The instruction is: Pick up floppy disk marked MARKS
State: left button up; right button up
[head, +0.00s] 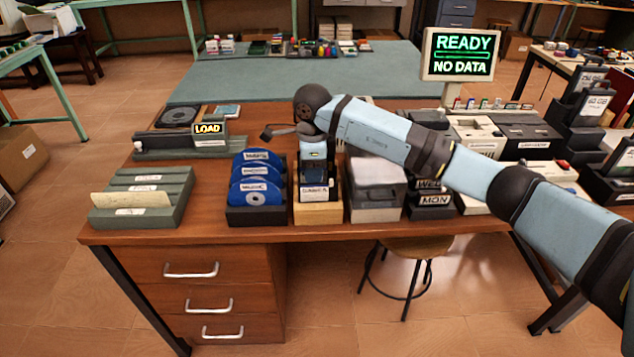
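My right arm reaches in from the right, and its gripper (316,172) points down over a light wooden box (318,214) on the desk. A dark floppy disk (314,191) with a white label stands in that box, just below the gripper. Its label seems to begin with "SUMM"; I cannot read the rest. I can read MARKS on no disk from here. The gripper and wrist hide what is behind the front disk. I cannot tell whether the fingers are open, shut or touching a disk. My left gripper is not in view.
Left of the box is a dark rack of blue discs (257,191); right is a grey box (376,203). A green slotted holder (140,211) and a LOAD drive (207,141) stand further left. A READY / NO DATA screen (460,54) stands at the back right.

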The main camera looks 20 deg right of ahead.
jog(key=shift+f, duration=0.25)
jog(key=shift+c, duration=0.2)
grip_shut()
jog(key=shift+r, duration=0.25)
